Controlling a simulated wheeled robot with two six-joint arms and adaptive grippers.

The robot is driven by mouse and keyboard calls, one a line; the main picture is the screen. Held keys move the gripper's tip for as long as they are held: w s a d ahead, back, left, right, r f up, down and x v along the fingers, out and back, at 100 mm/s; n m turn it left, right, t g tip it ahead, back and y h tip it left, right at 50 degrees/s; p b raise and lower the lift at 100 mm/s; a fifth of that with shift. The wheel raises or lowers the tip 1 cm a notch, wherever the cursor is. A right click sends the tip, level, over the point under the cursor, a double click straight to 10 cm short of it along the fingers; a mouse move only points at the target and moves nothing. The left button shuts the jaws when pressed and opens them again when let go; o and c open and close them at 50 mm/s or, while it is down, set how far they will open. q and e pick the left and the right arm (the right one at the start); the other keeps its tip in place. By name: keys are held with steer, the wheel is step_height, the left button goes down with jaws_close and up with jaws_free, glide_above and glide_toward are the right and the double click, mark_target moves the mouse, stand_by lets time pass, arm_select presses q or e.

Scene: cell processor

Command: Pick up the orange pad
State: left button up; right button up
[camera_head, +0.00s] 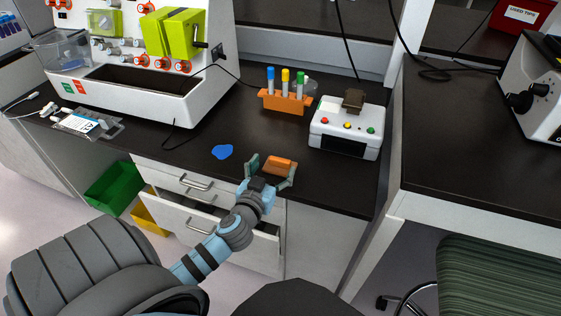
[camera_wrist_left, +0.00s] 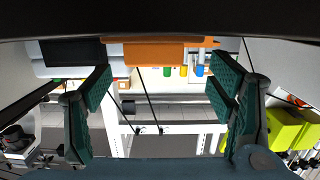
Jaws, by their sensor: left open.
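The orange pad (camera_head: 280,164) is a small block on the dark counter near its front edge. My left gripper (camera_head: 272,171) is open, with its green-padded fingers spread at either side of the pad. In the left wrist view, the open fingers (camera_wrist_left: 163,82) frame a gap, and an orange shape (camera_wrist_left: 150,52) spans the top. There the pad and the orange tube rack are hard to tell apart. No contact between the fingers and the pad can be made out. My right gripper is not in view.
A blue patch (camera_head: 222,152) lies left of the gripper. Behind stand an orange tube rack (camera_head: 285,102) and a white box with coloured buttons (camera_head: 346,128). A large white machine (camera_head: 150,95) stands at the left. Below, a drawer (camera_head: 180,218) is pulled open.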

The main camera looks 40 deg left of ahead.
mark_target(279, 160)
arm_select(q)
steer(key=x, duration=0.4)
steer(key=shift+w+d+r, duration=0.1)
steer(key=shift+w+d, duration=0.1)
steer(key=shift+w, duration=0.25)
steer(key=shift+s, duration=0.1)
steer(key=c, duration=1.2)
step_height(279, 160, up, 20)
steer(key=p, duration=0.8)
